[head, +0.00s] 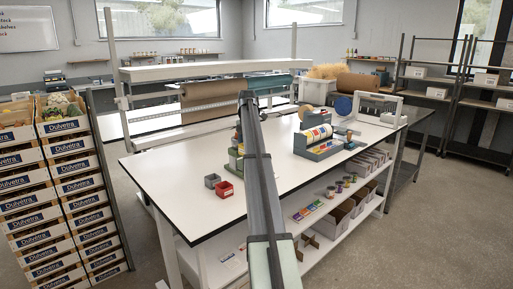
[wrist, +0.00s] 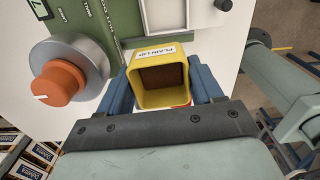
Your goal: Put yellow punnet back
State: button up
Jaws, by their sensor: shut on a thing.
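The yellow punnet (wrist: 164,97) shows in the wrist view, with a white label on its far rim and a brown inside. My gripper (wrist: 165,90) is shut on it, with a blue finger on each side. The punnet is close to a green device with a grey and orange knob; I cannot tell whether it touches the table. In the head view my arm hides the punnet and most of the gripper.
The green device (wrist: 85,20) with its orange knob (wrist: 60,84) stands close on the left. A red punnet (head: 225,189) and a grey punnet (head: 212,180) sit on the white table (head: 185,188). A label-roll dispenser (head: 317,146) stands right of my arm. The front left of the table is clear.

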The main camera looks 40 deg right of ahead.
jog(key=s+a+f, duration=0.3)
jog(key=s+a, duration=0.3)
jog(key=a, duration=0.1)
jog(key=s+a+f, duration=0.3)
jog(key=s+a, duration=0.3)
jog(key=a, duration=0.1)
jog(key=shift+a+f+m, duration=0.15)
jog(key=shift+a+m, duration=0.05)
jog(key=shift+m, duration=0.1)
jog(key=shift+s+f, duration=0.1)
jog(key=shift+f, duration=2.55)
jog(key=shift+f, duration=0.75)
jog(key=o, duration=1.2)
jog(key=shift+r, duration=0.15)
